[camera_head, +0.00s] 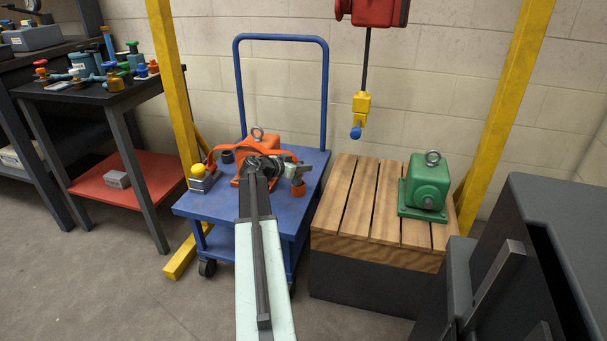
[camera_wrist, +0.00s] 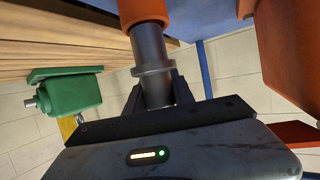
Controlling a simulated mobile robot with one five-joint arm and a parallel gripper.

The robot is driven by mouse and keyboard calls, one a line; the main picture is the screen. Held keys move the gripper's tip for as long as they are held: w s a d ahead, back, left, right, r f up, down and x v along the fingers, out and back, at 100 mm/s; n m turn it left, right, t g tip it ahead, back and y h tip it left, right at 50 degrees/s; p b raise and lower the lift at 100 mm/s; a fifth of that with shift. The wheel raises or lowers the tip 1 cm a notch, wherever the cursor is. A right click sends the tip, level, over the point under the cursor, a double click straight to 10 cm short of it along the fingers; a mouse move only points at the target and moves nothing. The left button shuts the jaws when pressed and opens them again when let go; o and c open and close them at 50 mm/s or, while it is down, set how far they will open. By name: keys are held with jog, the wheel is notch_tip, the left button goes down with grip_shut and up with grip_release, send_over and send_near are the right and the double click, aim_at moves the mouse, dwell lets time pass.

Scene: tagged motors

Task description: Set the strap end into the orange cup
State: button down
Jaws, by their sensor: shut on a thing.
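An orange strap (camera_head: 222,150) arches over the orange motor (camera_head: 258,140) on the blue cart. My gripper (camera_head: 296,171) is at the right side of this motor. In the wrist view my gripper (camera_wrist: 155,95) is shut on the grey, flanged strap end (camera_wrist: 150,50). The orange cup (camera_head: 298,187) stands on the cart just below the gripper. In the wrist view, which is upside down, the orange cup (camera_wrist: 143,10) is at the top, in line with the strap end. The strap end's tip meets the cup's rim; I cannot tell how deep it sits.
A wooden-topped crate (camera_head: 345,205) with a green motor (camera_head: 428,187) stands right. A hoist hook (camera_head: 360,108) hangs above. A yellow gantry leg (camera_head: 172,80) stands left.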

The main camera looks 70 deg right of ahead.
jog(key=shift+s+d+f+b, duration=0.1)
jog(key=shift+d+f+b, duration=0.1)
jog(key=shift+f+b, duration=0.9)
jog(key=shift+d+f+b, duration=0.2)
jog(key=shift+f+b, duration=0.9)
jog(key=c, duration=1.1)
grip_release()
jog(key=shift+r, duration=0.1)
jog(key=shift+r, duration=0.1)
jog(key=shift+r+p, duration=0.55)
jog(key=shift+p, duration=0.2)
jog(key=p+v, duration=0.1)
jog(key=v, duration=0.3)
jog(key=p+v, duration=0.1)
jog(key=v, duration=0.3)
jog(key=p+v, duration=0.2)
jog(key=v, duration=0.1)
jog(key=shift+w+a+f, duration=0.15)
jog(key=shift+w+a, duration=0.05)
jog(key=shift+a, duration=0.3)
